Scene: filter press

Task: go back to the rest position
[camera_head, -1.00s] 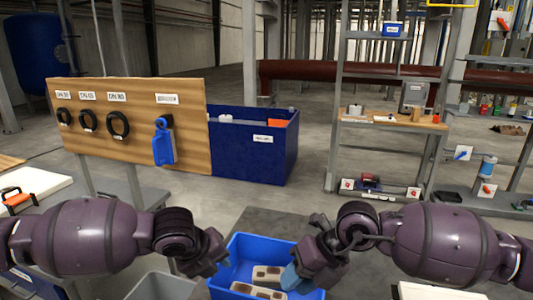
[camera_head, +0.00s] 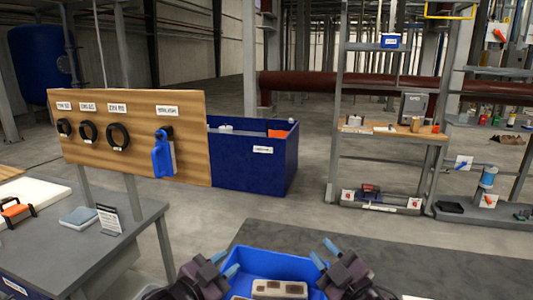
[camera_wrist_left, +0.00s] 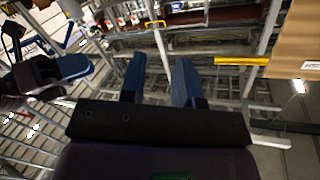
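My left gripper (camera_head: 214,262) is at the bottom of the head view, pointing up at the left side of the blue bin. In the left wrist view its two blue fingers (camera_wrist_left: 159,80) stand apart with nothing between them. My right gripper (camera_head: 325,254) is at the bin's right side. Its blue fingertips are apart and nothing shows between them. It also shows at the left edge of the left wrist view (camera_wrist_left: 72,40). Both forearms are mostly below the head view.
The blue bin (camera_head: 265,252) holds beige-grey pieces (camera_head: 279,289) between my grippers. A grey table (camera_head: 120,235) stands at the left, below a wooden board (camera_head: 135,130) with black rings and a blue hanging item (camera_head: 162,158). A dark blue crate (camera_head: 250,165) and shelving stand behind. Floor ahead is clear.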

